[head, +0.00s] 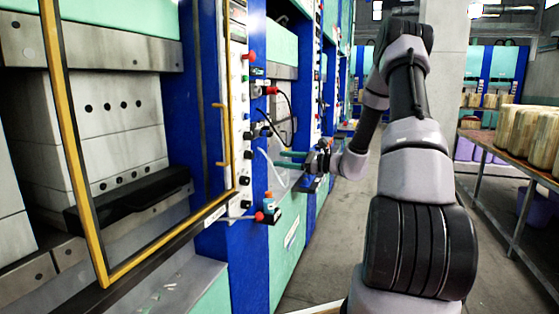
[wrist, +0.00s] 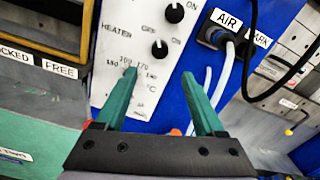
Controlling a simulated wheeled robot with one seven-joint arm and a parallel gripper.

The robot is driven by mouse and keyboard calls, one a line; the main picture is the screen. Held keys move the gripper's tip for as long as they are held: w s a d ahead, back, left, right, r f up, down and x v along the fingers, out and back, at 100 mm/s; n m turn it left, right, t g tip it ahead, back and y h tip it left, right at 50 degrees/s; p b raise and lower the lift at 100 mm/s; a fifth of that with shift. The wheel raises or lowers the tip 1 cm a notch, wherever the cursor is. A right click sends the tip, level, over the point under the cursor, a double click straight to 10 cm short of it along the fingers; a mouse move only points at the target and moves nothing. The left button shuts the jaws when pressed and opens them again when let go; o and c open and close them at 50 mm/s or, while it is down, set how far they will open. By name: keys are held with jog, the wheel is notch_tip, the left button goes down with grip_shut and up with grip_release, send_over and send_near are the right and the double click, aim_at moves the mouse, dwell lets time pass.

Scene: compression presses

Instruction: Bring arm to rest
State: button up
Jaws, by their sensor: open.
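My arm reaches forward through the middle of the head view, over the aisle, with its end beside the row of presses. My gripper (head: 289,159) is at the far end of the arm, small in the head view, close to the blue and green press front. In the wrist view my gripper (wrist: 159,74) shows two green fingers spread apart with nothing between them. Behind the fingers is a white control panel (wrist: 140,50) with HEATER markings and black knobs. I cannot tell how far the fingertips are from the panel.
A press with a yellow-edged door frame (head: 72,150) stands at the left. A cable plugs into the AIR socket (wrist: 212,38), right of the fingers. A table (head: 500,153) with pale cylindrical pieces stands at the right. The aisle floor (head: 340,215) between is clear.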

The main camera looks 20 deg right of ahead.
jog(key=s+a+r+n+g+h, duration=0.2)
jog(key=s+a+r+n+g, duration=0.25)
jog(key=s, duration=0.45)
jog(key=s+a+r+n+g+h, duration=0.2)
jog(key=s+a+r+n+g, duration=0.3)
jog(key=s, duration=0.3)
jog(key=s+d+r+n+t+h, duration=0.3)
jog(key=s+r+n+h, duration=0.1)
jog(key=s, duration=0.4)
jog(key=s+d+r+n+t+h, duration=0.3)
jog(key=s+r+n+h, duration=0.1)
jog(key=s, duration=0.4)
jog(key=shift+s+h, duration=0.25)
jog(key=shift+h, duration=0.05)
